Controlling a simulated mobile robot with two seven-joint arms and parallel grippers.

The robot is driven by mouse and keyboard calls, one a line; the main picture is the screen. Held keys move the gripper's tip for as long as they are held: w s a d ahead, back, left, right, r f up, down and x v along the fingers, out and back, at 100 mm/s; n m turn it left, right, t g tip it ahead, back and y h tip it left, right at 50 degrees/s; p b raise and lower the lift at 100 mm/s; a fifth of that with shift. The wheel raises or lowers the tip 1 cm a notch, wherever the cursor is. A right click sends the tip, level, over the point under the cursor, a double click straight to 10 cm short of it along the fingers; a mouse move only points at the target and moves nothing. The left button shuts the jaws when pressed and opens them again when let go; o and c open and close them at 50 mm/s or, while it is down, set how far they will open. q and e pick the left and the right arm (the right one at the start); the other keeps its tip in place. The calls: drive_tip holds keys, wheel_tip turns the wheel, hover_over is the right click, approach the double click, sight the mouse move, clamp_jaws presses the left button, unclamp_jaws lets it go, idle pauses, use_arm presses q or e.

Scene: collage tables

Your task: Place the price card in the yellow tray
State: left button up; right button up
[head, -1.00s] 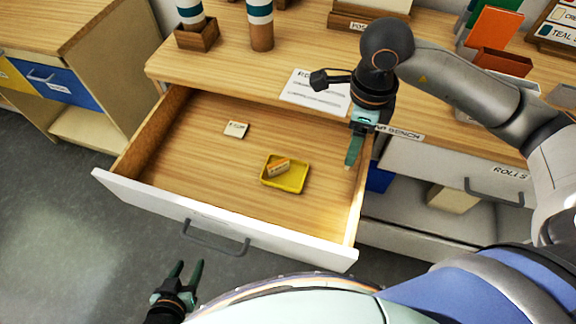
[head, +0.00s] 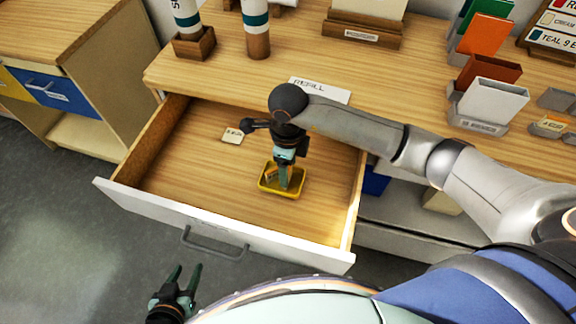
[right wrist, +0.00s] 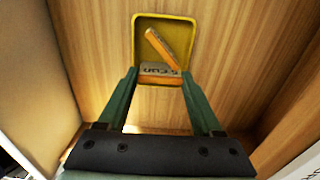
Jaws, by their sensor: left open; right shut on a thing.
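The yellow tray (head: 265,186) lies on the drawer floor and also shows in the right wrist view (right wrist: 140,35). My right gripper (head: 283,184) points down at the tray. In the right wrist view its fingers (right wrist: 160,74) are shut on the price card (right wrist: 160,69), which has a printed face and an orange-brown edge. The price card is over or in the tray; I cannot tell if it touches the floor. A second orange-brown piece (right wrist: 166,46) lies diagonally in the tray, close to the card. My left gripper (head: 187,273) is open and empty, outside the drawer.
The drawer (head: 200,190) is pulled out, with raised walls around the tray. Another small label card (head: 232,136) lies left of the tray. A REFILL sheet (head: 320,90) lies at the counter's edge. The drawer's front left floor is clear.

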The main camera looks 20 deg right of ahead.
drive_tip(key=shift+f, duration=0.35)
drive_tip(key=shift+f, duration=0.2)
drive_tip(key=o, duration=1.3)
drive_tip(key=shift+r, duration=0.1)
wheel_tip(320, 180, up, 12)
drive_tip(key=shift+r, duration=0.15)
